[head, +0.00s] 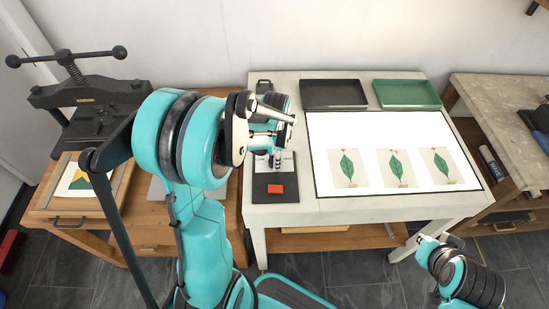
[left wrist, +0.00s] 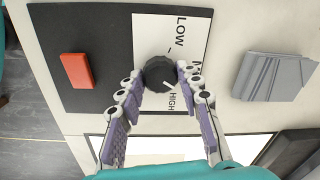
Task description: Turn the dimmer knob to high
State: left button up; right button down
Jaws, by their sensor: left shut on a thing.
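The round black dimmer knob (left wrist: 159,74) sits on a white label plate (left wrist: 163,28) marked LOW and HIGH, on a dark panel (left wrist: 95,20). A white mark at the knob's edge faces the HIGH lettering. My left gripper (left wrist: 160,76) is shut on the knob, a finger on either side. In the head view my left gripper (head: 276,160) reaches down over the dark panel (head: 262,180) and hides the knob. My right gripper (head: 428,243) is low at the right; its fingers are too small to read.
A red block (head: 276,188) lies on the panel's near part. A bright light table (head: 330,128) with several leaf prints is to the right. A black tray (head: 333,93) and a green tray (head: 407,94) stand behind. A press (head: 95,100) is at left.

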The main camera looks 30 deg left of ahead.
pick_arm(q)
jog(key=m, duration=0.3)
jog(key=shift+m, duration=0.4)
jog(key=shift+a+m, duration=0.1)
jog(key=shift+m, duration=1.8)
jog(key=o, duration=1.2)
jog(key=shift+c, duration=0.2)
jog(key=shift+r, duration=0.1)
notch_tip(320, 180, up, 12)
jog(key=shift+s, duration=0.3)
